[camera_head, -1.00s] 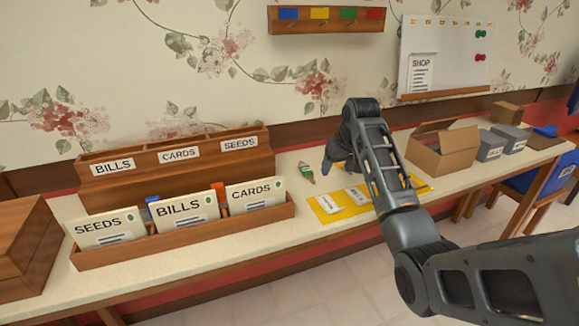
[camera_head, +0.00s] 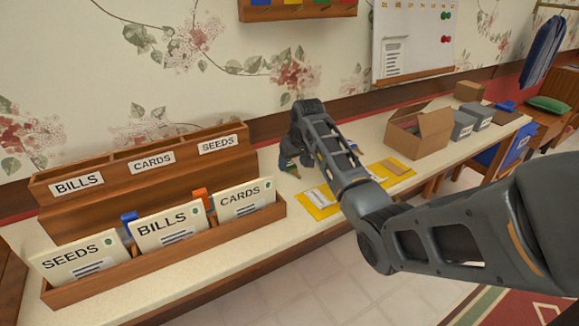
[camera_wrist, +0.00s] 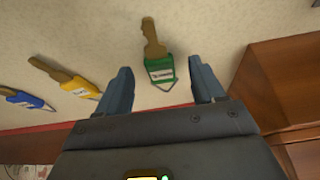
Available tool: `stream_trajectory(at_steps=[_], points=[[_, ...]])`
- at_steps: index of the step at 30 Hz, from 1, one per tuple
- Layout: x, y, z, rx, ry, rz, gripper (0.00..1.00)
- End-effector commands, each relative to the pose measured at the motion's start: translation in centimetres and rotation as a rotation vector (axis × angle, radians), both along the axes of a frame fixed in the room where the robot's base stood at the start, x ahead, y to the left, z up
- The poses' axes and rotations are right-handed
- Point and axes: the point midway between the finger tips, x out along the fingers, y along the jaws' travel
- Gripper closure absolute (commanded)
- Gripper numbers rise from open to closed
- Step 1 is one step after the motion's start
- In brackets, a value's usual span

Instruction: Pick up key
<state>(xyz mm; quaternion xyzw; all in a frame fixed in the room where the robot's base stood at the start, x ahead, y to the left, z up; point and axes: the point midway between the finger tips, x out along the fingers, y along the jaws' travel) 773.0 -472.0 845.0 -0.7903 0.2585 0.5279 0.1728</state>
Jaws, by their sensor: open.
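In the wrist view, a brass key with a green tag (camera_wrist: 158,66) lies on the pale counter, its tag between and just beyond the fingertips of my gripper (camera_wrist: 160,76). The gripper is open and empty, with one blue-grey finger on each side of the tag. A key with a yellow tag (camera_wrist: 78,87) and a key with a blue tag (camera_wrist: 22,98) lie to the left. In the head view, my gripper (camera_head: 296,158) is low over the counter beside the wooden sorter; my arm partly hides the keys there.
A wooden sorter (camera_head: 165,190) labelled bills, cards and seeds stands left of the gripper. A yellow mat (camera_head: 318,211) with papers lies right of it. An open cardboard box (camera_head: 420,140) and grey boxes (camera_head: 463,126) stand farther right. A rail with coloured labels (camera_head: 297,10) hangs above.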

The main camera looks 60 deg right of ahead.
Motion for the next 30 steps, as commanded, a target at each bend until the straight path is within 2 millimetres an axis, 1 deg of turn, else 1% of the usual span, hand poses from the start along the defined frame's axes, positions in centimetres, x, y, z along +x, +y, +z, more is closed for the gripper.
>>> stream_trajectory(at_steps=[1,4,11,30], points=[[0.1,-0.12,-0.55,0.002,0.002,-0.001,0.32],[0.28,-0.25,-1.08,0.0,0.001,-0.001,0.32],[0.31,-0.27,-1.17,0.0,0.0,-0.001,0.32],[0.32,-0.27,-1.13,-0.001,0.001,0.0,0.92]])
